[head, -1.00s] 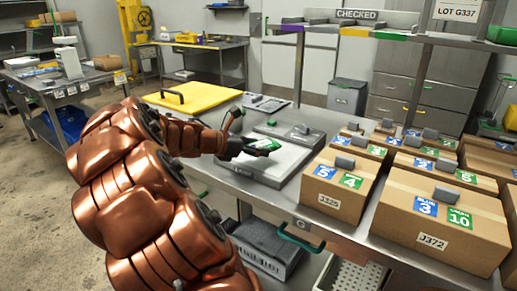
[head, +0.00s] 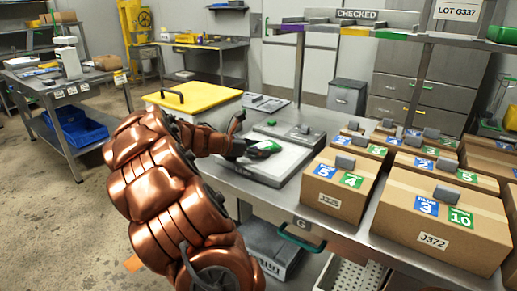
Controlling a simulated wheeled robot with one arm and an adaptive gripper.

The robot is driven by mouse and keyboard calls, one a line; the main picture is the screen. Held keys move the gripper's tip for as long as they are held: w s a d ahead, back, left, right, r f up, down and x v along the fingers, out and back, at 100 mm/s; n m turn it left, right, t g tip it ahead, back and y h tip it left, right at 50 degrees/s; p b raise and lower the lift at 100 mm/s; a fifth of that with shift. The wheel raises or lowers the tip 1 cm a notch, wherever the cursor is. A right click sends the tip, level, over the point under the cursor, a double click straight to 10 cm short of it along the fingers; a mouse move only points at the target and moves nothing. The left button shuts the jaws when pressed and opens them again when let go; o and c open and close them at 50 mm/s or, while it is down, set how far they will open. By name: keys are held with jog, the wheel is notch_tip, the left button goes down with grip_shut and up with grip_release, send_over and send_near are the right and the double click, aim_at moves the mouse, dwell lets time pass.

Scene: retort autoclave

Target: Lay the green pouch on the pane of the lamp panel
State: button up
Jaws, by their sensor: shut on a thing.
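The lamp panel (head: 262,179) lies on the steel bench left of the cartons, with a pale flat pane (head: 290,161) in a grey frame. The green pouch (head: 266,146), green with some white, is over the far left part of the pane. My gripper (head: 248,151) is shut on the pouch's left end, with my copper arm reaching in from the front left. The pouch looks low over the pane; I cannot tell whether it touches. My gripper hides part of the pouch and the panel's left side.
Several cartons (head: 338,190) with grey blocks on top stand close on the right. A yellow-lidded box (head: 195,95) is behind my arm. A shelf marked CHECKED (head: 363,15) rises at the back.

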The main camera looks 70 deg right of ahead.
jog(key=o, duration=1.2)
jog(key=shift+f, duration=0.1)
jog(key=shift+r, duration=0.2)
jog(key=v, duration=1.2)
jog(key=shift+f+p, duration=0.1)
jog(key=shift+p, duration=0.2)
